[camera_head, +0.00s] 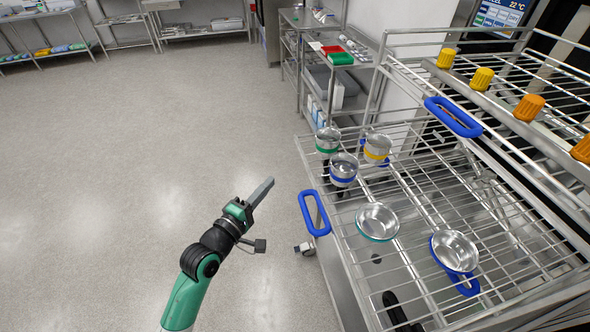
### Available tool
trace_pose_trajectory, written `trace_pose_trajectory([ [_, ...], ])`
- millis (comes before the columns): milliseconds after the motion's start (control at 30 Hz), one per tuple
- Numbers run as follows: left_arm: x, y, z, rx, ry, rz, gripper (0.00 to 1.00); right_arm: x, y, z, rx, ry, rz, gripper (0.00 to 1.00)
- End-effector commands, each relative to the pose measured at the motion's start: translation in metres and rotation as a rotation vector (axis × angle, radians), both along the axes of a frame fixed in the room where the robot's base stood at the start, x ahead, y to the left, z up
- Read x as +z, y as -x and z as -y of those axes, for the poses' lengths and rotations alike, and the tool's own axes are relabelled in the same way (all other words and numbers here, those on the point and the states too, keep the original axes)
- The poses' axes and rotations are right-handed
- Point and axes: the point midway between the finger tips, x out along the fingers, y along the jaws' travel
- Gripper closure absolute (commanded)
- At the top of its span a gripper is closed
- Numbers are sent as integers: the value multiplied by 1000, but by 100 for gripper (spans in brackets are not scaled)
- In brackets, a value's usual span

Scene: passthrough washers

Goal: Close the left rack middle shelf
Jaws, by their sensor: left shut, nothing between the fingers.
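A steel wire rack stands on the right. Its lower visible wire shelf (415,180) sticks out to the left past the upper wire shelf (420,75) and holds several steel pots and bowls. I cannot tell for sure which level is the middle shelf. A blue loop handle (316,213) is at the lower shelf's left edge; another blue handle (453,117) is on the upper level. My left gripper (264,189) is shut and empty, over the floor to the left of the lower handle and apart from it. My right gripper is not in view.
A green-banded bowl (378,222) and a blue-banded bowl (454,251) sit near the front. Yellow and orange knobs (481,80) line a rail at the upper right. A steel cart (300,18) stands behind. The grey floor (130,150) on the left is clear.

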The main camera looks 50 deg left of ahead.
Motion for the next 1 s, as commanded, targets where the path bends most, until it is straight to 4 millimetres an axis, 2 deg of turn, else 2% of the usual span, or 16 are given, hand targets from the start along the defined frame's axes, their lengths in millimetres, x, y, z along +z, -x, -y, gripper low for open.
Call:
trace_pose_trajectory([
  [100, -2, -26, -10, -2, -2, 1, 100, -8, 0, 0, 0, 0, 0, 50],
  [300, -1, -65, -25, -2, -2, 1, 100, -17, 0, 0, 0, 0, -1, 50],
  [500, -1, -91, -11, -4, -1, -1, 100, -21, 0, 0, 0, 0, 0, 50],
  [633, 0, -97, -9, -2, -1, 0, 100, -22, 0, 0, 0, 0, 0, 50],
  [1000, 0, -97, -9, 0, -1, 0, 100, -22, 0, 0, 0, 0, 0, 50],
])
